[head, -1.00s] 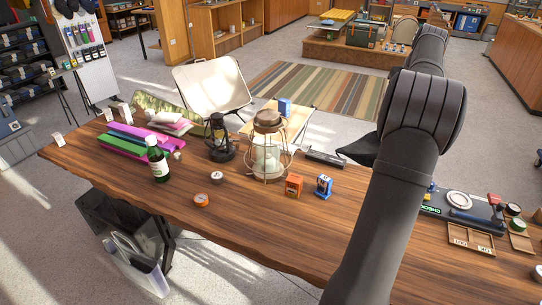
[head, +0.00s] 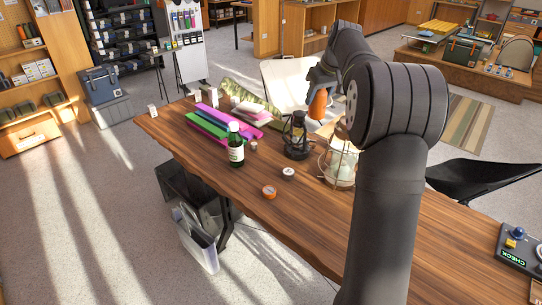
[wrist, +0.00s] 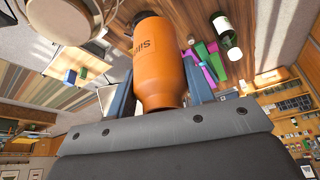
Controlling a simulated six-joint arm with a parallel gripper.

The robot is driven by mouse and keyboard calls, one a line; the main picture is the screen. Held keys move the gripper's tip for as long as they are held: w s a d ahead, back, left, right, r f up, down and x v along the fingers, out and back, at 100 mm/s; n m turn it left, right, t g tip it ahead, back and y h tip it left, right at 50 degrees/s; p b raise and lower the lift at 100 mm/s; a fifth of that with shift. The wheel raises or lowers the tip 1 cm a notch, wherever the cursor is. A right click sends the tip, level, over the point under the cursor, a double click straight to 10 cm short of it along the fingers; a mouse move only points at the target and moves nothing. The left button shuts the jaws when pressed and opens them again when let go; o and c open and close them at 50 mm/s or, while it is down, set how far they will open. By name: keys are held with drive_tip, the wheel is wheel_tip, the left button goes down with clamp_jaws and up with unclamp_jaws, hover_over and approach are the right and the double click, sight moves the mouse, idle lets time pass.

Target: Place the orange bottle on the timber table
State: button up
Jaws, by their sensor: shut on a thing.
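The orange bottle (head: 317,106) is held by my gripper (head: 319,84), in the air behind the black lantern in the head view. In the wrist view the bottle (wrist: 162,58) fills the space between the two blue-grey fingers of my gripper (wrist: 157,74), with dark lettering on its side. The fingers are shut on it. The timber table (head: 240,190) runs diagonally across the head view, with a wavy front edge. I see no contact between bottle and table. My arm hides much of the table's right part.
A green bottle (head: 236,150), an orange round tin (head: 269,192), a white-topped tin (head: 288,173), a black lantern (head: 297,135) and a larger caged lantern (head: 339,165) stand on the table. Pink and green rolls (head: 208,121) lie at its left. Bare wood shows around the tins.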

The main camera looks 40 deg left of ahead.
drive_tip(key=s+a+n, duration=0.2)
drive_tip(key=s+a, duration=0.5)
drive_tip(key=s, duration=0.1)
wheel_tip(320, 180, down, 18)
drive_tip(key=shift+g, duration=0.4)
drive_tip(key=shift+s+a+f, duration=0.75)
drive_tip(key=shift+a+f, duration=0.95)
drive_tip(key=shift+f, duration=0.15)
drive_tip(key=shift+s+a+f, duration=0.75)
drive_tip(key=shift+a+f, duration=0.95)
drive_tip(key=shift+f, duration=0.1)
drive_tip(key=shift+s+a+f, duration=0.75)
drive_tip(key=shift+a+f, duration=0.95)
drive_tip(key=shift+f, duration=0.15)
drive_tip(key=shift+f, duration=0.2)
drive_tip(key=o, duration=1.1)
